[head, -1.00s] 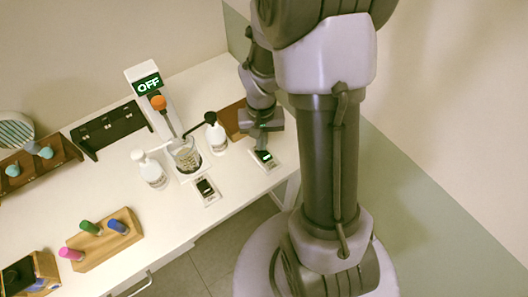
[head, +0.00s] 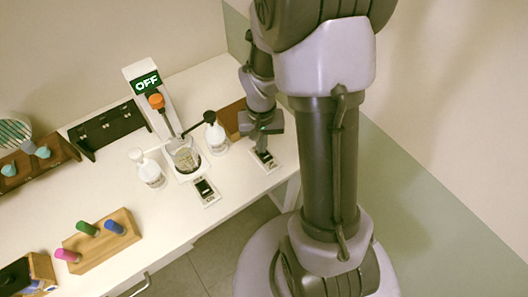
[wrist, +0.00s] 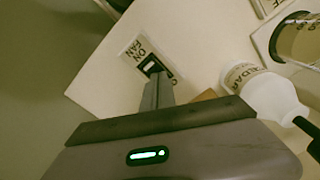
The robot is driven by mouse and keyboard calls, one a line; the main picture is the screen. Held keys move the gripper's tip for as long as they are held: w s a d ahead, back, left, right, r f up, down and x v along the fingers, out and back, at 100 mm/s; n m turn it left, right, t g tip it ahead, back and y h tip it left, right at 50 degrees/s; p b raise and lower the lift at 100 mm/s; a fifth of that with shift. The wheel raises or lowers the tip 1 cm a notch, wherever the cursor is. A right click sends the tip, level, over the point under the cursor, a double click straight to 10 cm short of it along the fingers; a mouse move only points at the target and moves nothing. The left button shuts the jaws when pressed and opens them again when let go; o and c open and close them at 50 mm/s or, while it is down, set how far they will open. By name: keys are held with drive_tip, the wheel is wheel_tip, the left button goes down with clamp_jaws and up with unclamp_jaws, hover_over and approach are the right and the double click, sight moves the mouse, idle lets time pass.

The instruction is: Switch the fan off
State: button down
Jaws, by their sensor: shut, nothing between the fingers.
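The fan switch plate (wrist: 147,52), lettered FAN and ON, lies near the table edge in the wrist view, with a dark rocker (wrist: 152,65) on it. In the head view the plate (head: 270,163) sits at the table's right front. My gripper (wrist: 157,78) is shut and empty, its fingertips at or just over the rocker. Contact cannot be told. In the head view my gripper (head: 261,145) points down over the plate and hides part of it. The round fan (head: 14,132) with a striped grille stands at the far left.
A stirrer with an OFF display (head: 146,83) stands over a glass beaker (head: 186,158). White bottles (head: 215,135) (head: 150,172) flank it. A second switch plate (head: 205,191) lies left of my gripper. A wooden rack (head: 102,238) holds coloured vials.

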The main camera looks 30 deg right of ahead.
wheel_tip(320, 180, up, 7)
drive_tip(key=p, duration=0.5)
drive_tip(key=s+a+r+n+t+y+b, duration=0.1)
drive_tip(key=s+a+r+t+y+b, duration=0.1)
drive_tip(key=s+a+r+t+b, duration=0.3)
drive_tip(key=s+a+r+b, duration=0.3)
drive_tip(key=s+a+r, duration=0.3)
drive_tip(key=a, duration=0.3)
drive_tip(key=shift+s+a+r+t+b, duration=0.15)
drive_tip(key=shift+a+r+t+b, duration=0.2)
drive_tip(key=shift+r, duration=0.55)
drive_tip(key=shift+d, duration=0.1)
